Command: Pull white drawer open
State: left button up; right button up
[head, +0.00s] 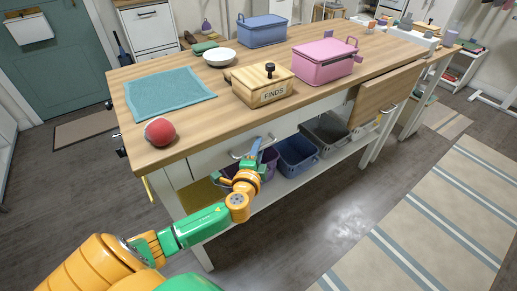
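The white drawer (212,159) is in the front of the wooden-topped table, under the top's near edge, and looks closed. Its metal bar handle (236,156) shows on the drawer front. My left gripper (250,158) reaches up to the handle from below, with a blue finger overlapping the handle in the picture. I cannot tell whether it touches the handle or how far apart its fingers are. The hand hides part of the drawer front. My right gripper is not in view.
On the tabletop (210,130) are a red ball (160,132), a teal cloth (168,93), a wooden box (263,86), a pink box (326,61) and a white bowl (219,57). Bins (297,155) stand on the shelf below. The floor in front is clear.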

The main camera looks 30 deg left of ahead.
pick_arm(q)
grip_shut()
dwell(1.2)
